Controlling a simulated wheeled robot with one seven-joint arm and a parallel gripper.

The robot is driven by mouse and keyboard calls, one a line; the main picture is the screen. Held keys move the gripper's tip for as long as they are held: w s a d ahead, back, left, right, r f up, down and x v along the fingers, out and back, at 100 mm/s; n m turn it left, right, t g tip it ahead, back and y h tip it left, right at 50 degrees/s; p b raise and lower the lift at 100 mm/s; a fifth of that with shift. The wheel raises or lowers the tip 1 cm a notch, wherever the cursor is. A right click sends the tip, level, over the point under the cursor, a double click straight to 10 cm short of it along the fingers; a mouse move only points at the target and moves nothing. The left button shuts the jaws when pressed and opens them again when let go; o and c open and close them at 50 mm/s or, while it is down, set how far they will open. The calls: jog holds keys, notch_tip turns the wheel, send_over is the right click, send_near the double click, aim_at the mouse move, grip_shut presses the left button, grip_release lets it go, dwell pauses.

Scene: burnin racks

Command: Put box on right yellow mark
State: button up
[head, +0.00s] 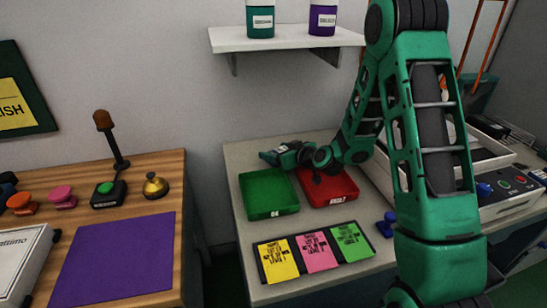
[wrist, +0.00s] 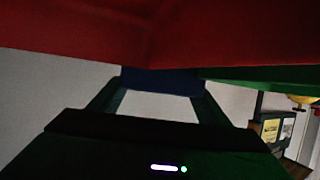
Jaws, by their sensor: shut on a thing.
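My gripper (head: 273,157) is low over the grey table, behind the green tray and beside the red tray, pointing left. In the wrist view its two fingers (wrist: 160,98) converge on a dark blue thing (wrist: 160,80) that spans their tips. I cannot tell whether this is the box, as the head view shows the tips too small. No yellow mark on a surface can be made out with certainty. A white box-like item (head: 22,262) lies cut off at the left edge on the wooden table.
A green tray (head: 268,212) and a red tray (head: 330,201) stand side by side under my arm. Yellow, pink and green cards (head: 313,250) lie in front. A blue knob (head: 387,222) and a control box (head: 508,190) are at right. A white shelf (head: 285,40) hangs above.

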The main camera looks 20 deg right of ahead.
jog(key=shift+f, duration=0.9)
jog(key=o, duration=1.2)
jog(key=shift+f, duration=0.1)
jog(key=v, duration=0.6)
jog(key=shift+s+d+r, duration=0.15)
jog(key=shift+s+r, duration=0.1)
jog(key=shift+s, duration=0.05)
jog(key=shift+s+d+r, duration=0.1)
jog(key=shift+s, duration=0.25)
